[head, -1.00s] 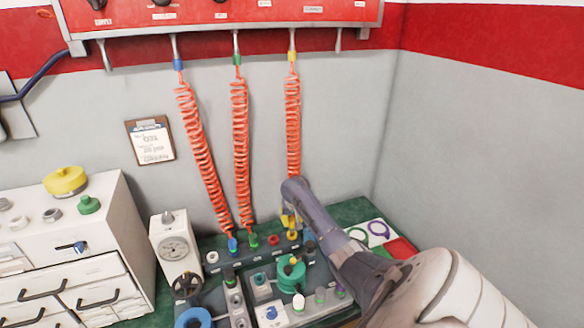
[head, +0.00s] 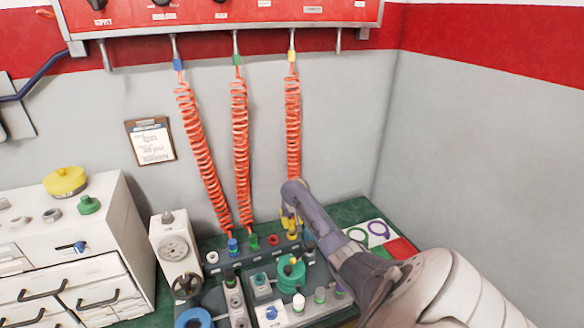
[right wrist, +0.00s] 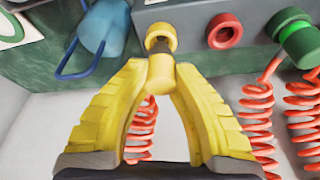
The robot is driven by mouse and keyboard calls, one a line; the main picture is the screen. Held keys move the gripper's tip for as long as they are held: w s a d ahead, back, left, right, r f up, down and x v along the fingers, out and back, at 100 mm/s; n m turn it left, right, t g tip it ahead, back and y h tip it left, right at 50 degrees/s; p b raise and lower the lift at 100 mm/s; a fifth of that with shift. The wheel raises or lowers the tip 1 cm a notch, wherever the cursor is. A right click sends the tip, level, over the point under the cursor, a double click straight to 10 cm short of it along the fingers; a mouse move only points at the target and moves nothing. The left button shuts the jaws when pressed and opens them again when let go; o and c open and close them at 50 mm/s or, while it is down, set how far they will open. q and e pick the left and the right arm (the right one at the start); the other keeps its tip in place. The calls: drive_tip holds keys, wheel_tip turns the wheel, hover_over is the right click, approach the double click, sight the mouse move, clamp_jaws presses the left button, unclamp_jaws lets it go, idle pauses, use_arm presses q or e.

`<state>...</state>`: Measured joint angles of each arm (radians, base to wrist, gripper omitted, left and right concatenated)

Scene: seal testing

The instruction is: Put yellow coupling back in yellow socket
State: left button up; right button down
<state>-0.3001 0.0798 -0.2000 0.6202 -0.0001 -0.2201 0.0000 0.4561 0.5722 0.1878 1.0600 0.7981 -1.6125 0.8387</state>
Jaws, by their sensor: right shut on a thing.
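My right gripper (head: 290,222) has yellow fingers and is shut on the yellow coupling (right wrist: 161,74), at the lower end of the right orange coiled hose (head: 293,120). In the right wrist view the gripper (right wrist: 160,78) pinches the coupling between its fingertips. The coupling's dark tip points at the yellow socket (right wrist: 159,32), a yellow ring on the grey block. The tip overlaps the ring's opening; I cannot tell how deep it sits. In the head view the gripper partly hides coupling and socket. My left gripper is not in view.
An empty red socket (right wrist: 224,31) and a green coupling (right wrist: 298,38) sit along the same block. A blue part with a looped handle (right wrist: 98,28) stands close on the other side. Two more coiled hoses (head: 240,140) hang left of mine. A white drawer cabinet (head: 70,250) stands left.

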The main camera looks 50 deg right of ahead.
drive_tip(key=shift+f, duration=0.9)
drive_tip(key=c, duration=1.2)
unclamp_jaws()
drive_tip(key=shift+o, duration=0.2)
drive_tip(key=shift+r, duration=0.1)
drive_tip(key=v, duration=1.1)
drive_tip(key=shift+r, duration=0.4)
drive_tip(key=shift+s+a, duration=0.1)
